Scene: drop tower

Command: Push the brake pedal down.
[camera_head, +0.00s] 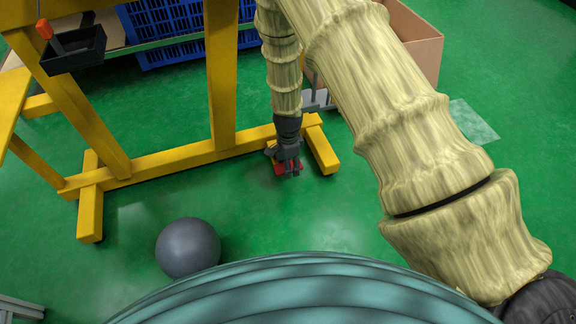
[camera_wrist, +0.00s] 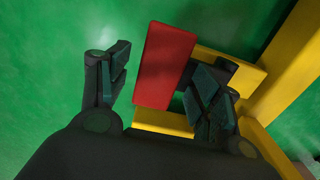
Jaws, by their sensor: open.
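The brake pedal (camera_wrist: 165,65) is a red plate in the wrist view, mounted by the yellow frame's base. In the head view a small part of the red pedal (camera_head: 280,168) shows beside my gripper, which hides most of it. My gripper (camera_head: 290,168) points down at the pedal, low near the floor. In the wrist view my gripper (camera_wrist: 165,85) is open, with one finger left of the pedal and the other at its right, partly overlapping the pedal's mount. I cannot tell whether the fingers touch the pedal.
The yellow frame (camera_head: 222,75) stands around the pedal, its feet on the green floor. A grey ball (camera_head: 188,248) lies on the floor at front left. A black tray with a red-handled lever (camera_head: 75,50) is at upper left. Blue crates (camera_head: 180,30) and a cardboard box (camera_head: 418,40) are behind.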

